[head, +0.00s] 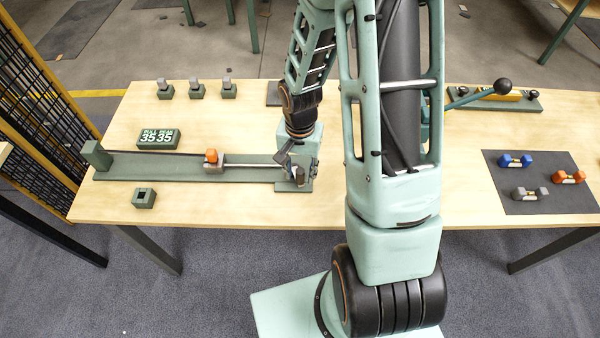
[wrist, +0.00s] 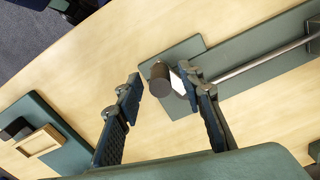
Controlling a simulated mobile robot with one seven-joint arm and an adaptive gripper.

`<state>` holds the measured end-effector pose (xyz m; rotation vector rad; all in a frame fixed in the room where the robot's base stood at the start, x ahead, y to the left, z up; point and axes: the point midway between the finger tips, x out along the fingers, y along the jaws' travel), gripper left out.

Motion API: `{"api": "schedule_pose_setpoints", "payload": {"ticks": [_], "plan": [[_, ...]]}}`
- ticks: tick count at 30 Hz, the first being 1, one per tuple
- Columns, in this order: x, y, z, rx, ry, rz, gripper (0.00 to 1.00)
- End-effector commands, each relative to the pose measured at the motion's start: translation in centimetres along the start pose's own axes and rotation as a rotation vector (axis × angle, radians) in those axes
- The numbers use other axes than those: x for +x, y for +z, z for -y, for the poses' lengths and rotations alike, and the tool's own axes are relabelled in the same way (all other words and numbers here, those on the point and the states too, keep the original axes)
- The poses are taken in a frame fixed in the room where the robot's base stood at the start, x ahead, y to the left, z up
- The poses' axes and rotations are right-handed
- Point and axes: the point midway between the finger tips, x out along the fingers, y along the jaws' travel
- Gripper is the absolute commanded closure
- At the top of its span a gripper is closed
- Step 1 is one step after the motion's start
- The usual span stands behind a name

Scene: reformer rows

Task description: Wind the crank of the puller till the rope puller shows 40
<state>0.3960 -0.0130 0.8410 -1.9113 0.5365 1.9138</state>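The rope puller's long green base (head: 130,167) lies along the left half of the table, with a post (head: 95,155) at its left end. An orange piece (head: 211,156) sits on its carriage. The green display (head: 158,138) reads PULL 35 and PEAK 35. The crank is at the base's right end, mostly hidden by my gripper (head: 292,161) in the head view. In the wrist view, the dark crank knob (wrist: 158,79) shows between the open fingers of my gripper (wrist: 160,76), nearer the right finger. I cannot tell whether that finger touches the crank.
Several grey-topped green blocks (head: 196,88) stand at the back left. A small green socket block (head: 144,198) is at the front. A dark mat (head: 510,197) holds coloured dumbbell-shaped pieces.

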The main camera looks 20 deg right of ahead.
Motion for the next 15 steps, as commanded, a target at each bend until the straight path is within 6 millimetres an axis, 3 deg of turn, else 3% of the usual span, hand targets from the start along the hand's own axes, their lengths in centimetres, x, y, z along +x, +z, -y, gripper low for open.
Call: {"api": "schedule_pose_setpoints", "payload": {"ticks": [13,15], "plan": [[0.98,-0.05,-0.01,0.000,0.000,-0.001,0.65],[0.98,-0.04,-0.01,0.000,0.000,-0.001,0.71]]}}
